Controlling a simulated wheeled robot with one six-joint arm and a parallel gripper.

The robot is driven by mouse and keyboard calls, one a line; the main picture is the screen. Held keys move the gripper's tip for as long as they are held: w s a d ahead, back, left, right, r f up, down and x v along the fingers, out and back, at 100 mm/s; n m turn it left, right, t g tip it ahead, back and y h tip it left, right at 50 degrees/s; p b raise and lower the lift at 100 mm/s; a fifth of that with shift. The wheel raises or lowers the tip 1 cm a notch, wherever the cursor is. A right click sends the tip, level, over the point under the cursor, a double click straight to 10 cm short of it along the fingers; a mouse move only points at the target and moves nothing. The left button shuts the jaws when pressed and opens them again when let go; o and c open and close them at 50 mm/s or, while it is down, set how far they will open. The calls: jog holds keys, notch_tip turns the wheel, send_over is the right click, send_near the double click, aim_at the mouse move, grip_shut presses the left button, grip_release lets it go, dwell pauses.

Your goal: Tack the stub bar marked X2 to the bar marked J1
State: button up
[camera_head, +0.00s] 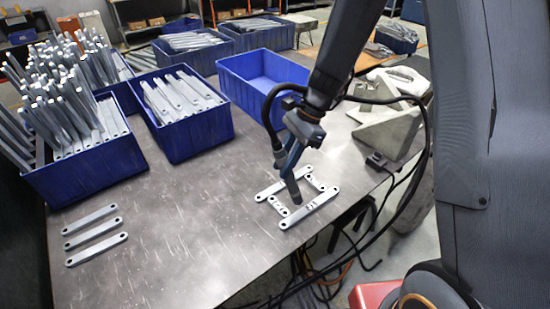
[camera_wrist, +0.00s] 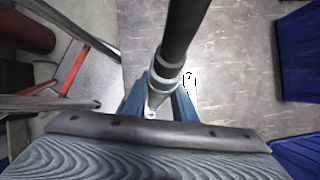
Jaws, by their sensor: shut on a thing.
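My gripper (camera_head: 284,155) is shut on a dark, tube-shaped welding torch with a grey collar, which crosses between its blue fingers in the wrist view (camera_wrist: 174,60). The torch tip (camera_head: 294,190) points down over the bar group; I cannot tell whether it touches. A long galvanized bar (camera_head: 320,200) with dark marks lies nearest the front edge, and another long bar (camera_head: 270,190) lies roughly parallel behind it. Two short stub bars, one on the right (camera_head: 314,182) and one on the left (camera_head: 279,206), lie between them. The marks are too small to read as X2 or J1.
Three loose bars (camera_head: 93,234) lie at the bench's left. Blue bins full of bars (camera_head: 190,145) stand behind, with an empty-looking blue bin (camera_head: 235,95) in the middle. Grey angled blocks (camera_head: 390,130) stand right. Dark cables hang along the right edge. The bench's front middle is clear.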

jog(key=shift+m+y, duration=0.5)
jog(key=b+x, duration=0.3)
jog(key=w+b+x, duration=0.1)
jog(key=x, duration=0.1)
jog(key=shift+s+f, duration=0.15)
jog(key=shift+f, duration=0.3)
dwell(2.3)
notch_tip(320, 180, up, 5)
jog(key=p, duration=0.4)
jog(key=shift+r, duration=0.1)
jog(key=shift+w, duration=0.2)
